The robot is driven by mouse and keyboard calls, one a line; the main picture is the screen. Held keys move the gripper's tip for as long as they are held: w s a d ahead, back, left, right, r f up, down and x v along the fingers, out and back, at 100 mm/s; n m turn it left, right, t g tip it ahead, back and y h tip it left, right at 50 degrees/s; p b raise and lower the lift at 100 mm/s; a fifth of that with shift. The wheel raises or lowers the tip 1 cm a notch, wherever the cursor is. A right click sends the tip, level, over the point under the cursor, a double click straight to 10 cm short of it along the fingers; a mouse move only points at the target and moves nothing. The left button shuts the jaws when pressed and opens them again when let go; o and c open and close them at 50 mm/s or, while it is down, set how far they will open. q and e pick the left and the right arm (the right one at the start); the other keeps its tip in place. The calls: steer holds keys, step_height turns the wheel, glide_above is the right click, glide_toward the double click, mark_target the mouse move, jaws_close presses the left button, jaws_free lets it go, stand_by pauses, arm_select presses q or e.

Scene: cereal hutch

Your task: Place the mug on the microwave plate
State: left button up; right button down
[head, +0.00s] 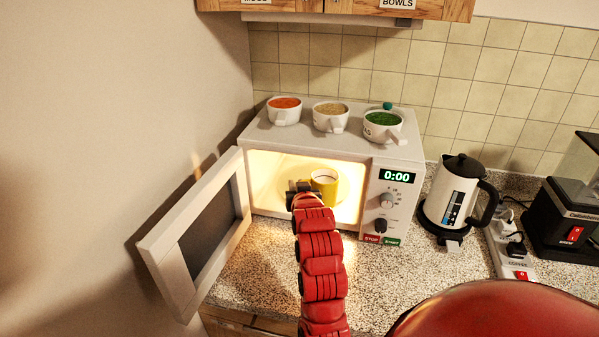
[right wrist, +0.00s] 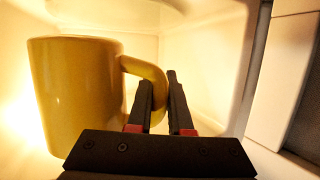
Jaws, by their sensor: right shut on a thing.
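The yellow mug (head: 325,187) is upright inside the lit microwave (head: 262,185), with pale contents at its top. My right gripper (head: 302,188) reaches in through the open front and is at the mug's left side. In the right wrist view, the mug (right wrist: 78,98) fills the left, and my right gripper (right wrist: 160,85) is shut on its handle (right wrist: 150,74). A pale curved edge shows at the top of that view; I cannot tell whether it is the microwave plate or whether the mug touches it. My left gripper is not in view.
The microwave door (head: 196,232) stands open at the left. Three filled cups, orange (head: 285,110), beige (head: 331,116) and green (head: 382,125), stand on top of the microwave. A kettle (head: 455,195), power strip (head: 512,250) and black coffee machine (head: 565,220) are to the right.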

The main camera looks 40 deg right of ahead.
steer(key=r+p+x, duration=0.1)
steer(key=x, duration=0.3)
steer(key=p+x, duration=0.2)
steer(key=x, duration=0.3)
steer(key=d+r+p+x, duration=0.1)
steer(key=x, duration=0.3)
steer(key=shift+w+r, duration=0.3)
steer(key=shift+w, duration=0.05)
steer(key=shift+w+d+r, duration=0.1)
steer(key=shift+w+d, duration=0.15)
steer(key=shift+w, duration=0.1)
steer(key=shift+w+d+p, duration=0.2)
steer(key=shift+w+p, duration=0.15)
steer(key=shift+f+p, duration=0.3)
step_height(320, 180, down, 2)
steer(key=shift+w+f+p, duration=0.1)
steer(key=shift+f+p, duration=0.05)
steer(key=shift+p, duration=0.55)
steer(key=shift+f, duration=0.4)
steer(key=shift+f, duration=0.1)
